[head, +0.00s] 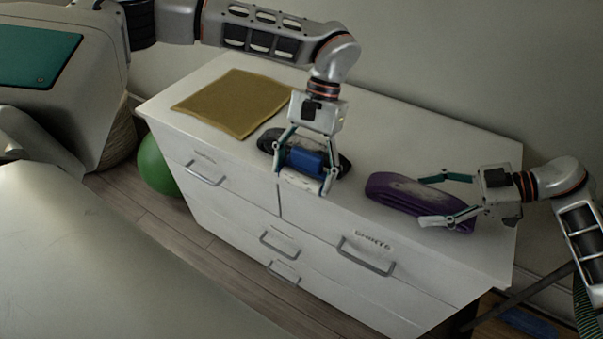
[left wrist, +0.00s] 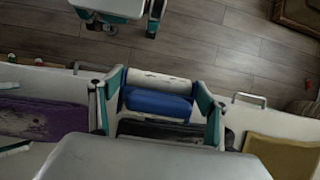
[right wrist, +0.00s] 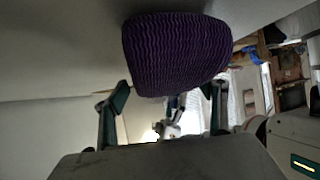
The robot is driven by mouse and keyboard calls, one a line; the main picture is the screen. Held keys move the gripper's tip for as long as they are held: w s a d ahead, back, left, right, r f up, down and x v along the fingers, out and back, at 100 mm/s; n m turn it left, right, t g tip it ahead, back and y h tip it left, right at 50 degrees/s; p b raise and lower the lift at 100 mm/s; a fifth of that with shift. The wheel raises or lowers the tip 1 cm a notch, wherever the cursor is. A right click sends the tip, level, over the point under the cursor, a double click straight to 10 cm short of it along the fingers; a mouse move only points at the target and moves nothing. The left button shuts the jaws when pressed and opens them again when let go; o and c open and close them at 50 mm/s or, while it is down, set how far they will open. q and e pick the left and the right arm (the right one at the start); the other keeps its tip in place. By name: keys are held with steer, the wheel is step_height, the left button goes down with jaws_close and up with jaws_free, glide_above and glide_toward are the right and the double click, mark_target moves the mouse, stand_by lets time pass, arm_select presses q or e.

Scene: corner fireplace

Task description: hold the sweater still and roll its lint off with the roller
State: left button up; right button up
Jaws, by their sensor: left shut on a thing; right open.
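The sweater (head: 395,191) is a folded purple knit on the right part of the white dresser top, with pale lint on its upper face. It also shows in the left wrist view (left wrist: 45,118) and the right wrist view (right wrist: 175,55). My left gripper (head: 306,184) is shut on the roller, which has a blue body (head: 305,160) and a white roll (left wrist: 158,80). It holds the roller over a dark oval thing, left of the sweater. My right gripper (head: 444,200) is open, its fingers reaching along the sweater's right end; contact cannot be told.
The dark oval thing (head: 340,162) lies on the dresser (head: 400,130) behind the roller. A folded tan cloth (head: 232,103) lies at the left. A green ball (head: 158,168) is on the floor. The dresser top behind the sweater is clear.

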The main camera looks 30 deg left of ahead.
steer(key=shift+s+a+f, duration=0.1)
steer(key=shift+a+f, duration=0.1)
steer(key=shift+f, duration=0.05)
steer(key=shift+c, duration=0.6)
steer(key=shift+f, duration=0.1)
steer(key=c, duration=0.7)
steer(key=o, duration=1.1)
steer(key=shift+c, duration=0.4)
steer(key=c, duration=1.1)
